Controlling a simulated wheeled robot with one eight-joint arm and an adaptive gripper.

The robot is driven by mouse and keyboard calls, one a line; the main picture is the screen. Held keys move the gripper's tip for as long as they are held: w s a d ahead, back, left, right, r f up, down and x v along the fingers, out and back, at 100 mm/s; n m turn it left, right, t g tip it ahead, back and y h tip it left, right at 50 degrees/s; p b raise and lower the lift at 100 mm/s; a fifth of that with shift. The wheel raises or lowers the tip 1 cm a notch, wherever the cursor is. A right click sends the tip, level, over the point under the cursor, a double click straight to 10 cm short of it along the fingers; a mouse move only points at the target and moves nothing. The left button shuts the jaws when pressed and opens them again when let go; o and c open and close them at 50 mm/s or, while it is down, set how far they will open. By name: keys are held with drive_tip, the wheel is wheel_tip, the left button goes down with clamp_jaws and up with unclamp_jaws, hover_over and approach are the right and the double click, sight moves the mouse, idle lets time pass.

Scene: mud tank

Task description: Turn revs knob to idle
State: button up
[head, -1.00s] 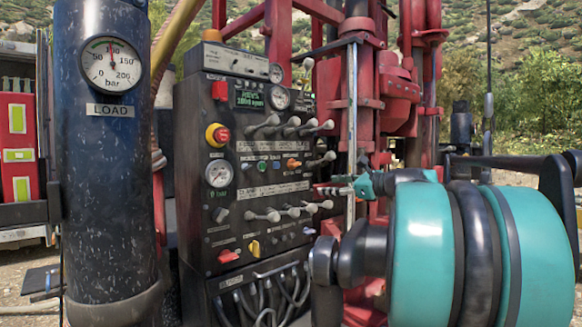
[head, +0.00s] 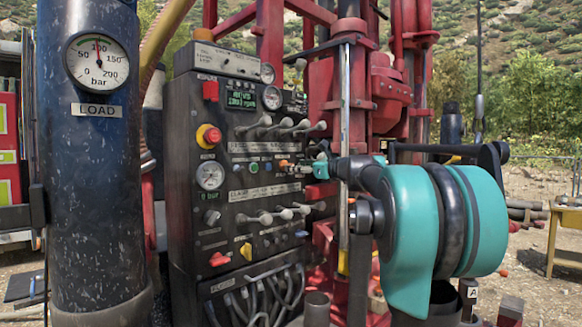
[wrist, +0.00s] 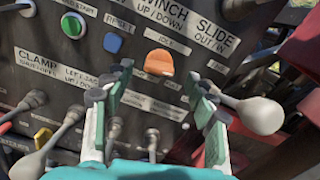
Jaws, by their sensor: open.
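The dark control panel (head: 185,135) stands left of my arm. An orange knob (head: 284,165) on it is the likely revs knob; no legible revs label shows. My gripper (head: 311,165) is open in front of the panel, to the right of this knob. In the wrist view my gripper (wrist: 160,95) has its two fingers apart, with nothing between the tips.
Levers (head: 280,128) stick out in rows above and below the knob. One grey lever (wrist: 258,115) is close beside my right finger. Blue (wrist: 113,42) and green (wrist: 73,25) buttons sit to the left. A red drill mast (head: 365,90) stands behind; a pressure cylinder (head: 90,200) stands left.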

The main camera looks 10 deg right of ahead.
drive_tip(key=shift+x, duration=1.95)
drive_tip(key=shift+c, duration=0.3)
drive_tip(key=c, duration=1.1)
drive_tip(key=shift+n, duration=0.4)
drive_tip(key=shift+s+a+f+n, duration=0.1)
drive_tip(key=shift+f+n, duration=0.05)
drive_tip(key=shift+n, duration=3.5)
drive_tip(key=shift+s+a+f+n, duration=0.1)
drive_tip(key=shift+f+n, duration=0.05)
drive_tip(key=shift+n, duration=3.5)
